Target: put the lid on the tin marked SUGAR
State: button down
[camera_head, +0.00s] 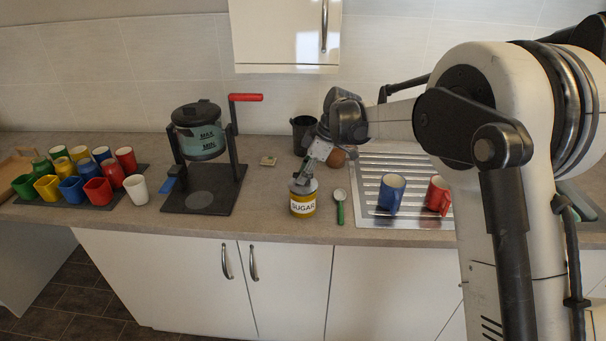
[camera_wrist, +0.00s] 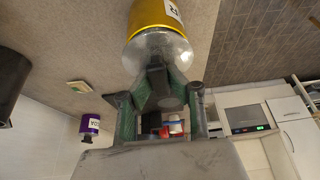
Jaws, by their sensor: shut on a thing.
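The tin marked SUGAR (camera_head: 303,208) stands upright on the counter, yellow with a white label. In the wrist view its yellow side (camera_wrist: 150,16) is at the top. The round grey lid (camera_head: 303,187) is at the tin's mouth, directly over it. In the wrist view the lid (camera_wrist: 172,46) meets the yellow body with no clear gap; I cannot tell whether it is fully seated. My gripper (camera_head: 300,178) is above the tin, shut on the lid's dark knob. In the wrist view my gripper (camera_wrist: 158,90) has a finger on each side of that knob.
A green-handled spoon (camera_head: 340,205) lies just right of the tin. Blue (camera_head: 391,193) and red (camera_head: 438,195) mugs stand on the drainer (camera_head: 370,170). A black-framed apparatus (camera_head: 205,150) stands left.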

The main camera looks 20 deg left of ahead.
jog(key=shift+f+b, duration=0.55)
jog(key=shift+f, duration=0.15)
dwell(0.7)
jog(key=c, duration=1.6)
grip_release()
jog(key=v, duration=1.2)
